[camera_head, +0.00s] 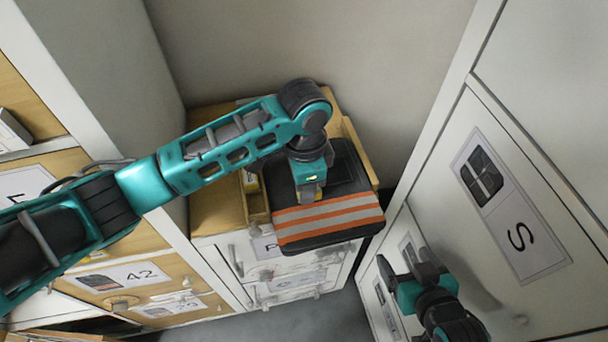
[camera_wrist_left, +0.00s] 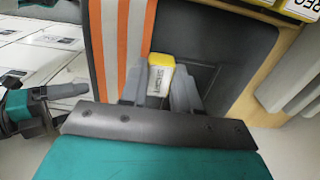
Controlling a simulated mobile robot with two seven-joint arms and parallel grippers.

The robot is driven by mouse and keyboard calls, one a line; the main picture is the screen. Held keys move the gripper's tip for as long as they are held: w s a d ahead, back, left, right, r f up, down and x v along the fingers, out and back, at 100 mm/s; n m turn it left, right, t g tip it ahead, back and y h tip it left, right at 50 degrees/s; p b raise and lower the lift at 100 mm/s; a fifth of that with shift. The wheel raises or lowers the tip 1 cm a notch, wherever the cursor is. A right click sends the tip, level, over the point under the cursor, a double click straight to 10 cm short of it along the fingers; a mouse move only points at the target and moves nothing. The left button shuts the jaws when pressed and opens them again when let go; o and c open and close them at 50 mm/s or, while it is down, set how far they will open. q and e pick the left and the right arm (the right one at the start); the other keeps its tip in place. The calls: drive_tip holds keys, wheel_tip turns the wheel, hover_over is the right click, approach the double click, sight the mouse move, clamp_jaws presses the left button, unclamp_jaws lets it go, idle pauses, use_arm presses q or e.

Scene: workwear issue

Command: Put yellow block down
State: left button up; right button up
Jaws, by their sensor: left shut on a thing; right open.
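The yellow block (camera_wrist_left: 161,72), with a white printed label on its side, sits between the fingers of my left gripper (camera_wrist_left: 160,92) in the left wrist view. My left gripper (camera_head: 310,195) is shut on it, above a dark folded garment (camera_head: 345,172) with orange and silver stripes. In the head view the block is mostly hidden by the gripper. I cannot tell whether the block touches the garment. My right gripper (camera_head: 407,272) is open and empty, low at the right beside the white cabinet front.
The garment lies over a wooden tray (camera_head: 357,150) on a drawer cabinet (camera_head: 300,280). Other yellow labelled pieces (camera_wrist_left: 302,8) show at the wrist view's top right. A tall white cabinet (camera_head: 520,180) closes the right side, and labelled wooden drawers (camera_head: 130,275) stand left.

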use_arm(q)
drive_tip(key=shift+s, duration=0.15)
drive_tip(key=shift+f, duration=0.1)
drive_tip(key=o, duration=1)
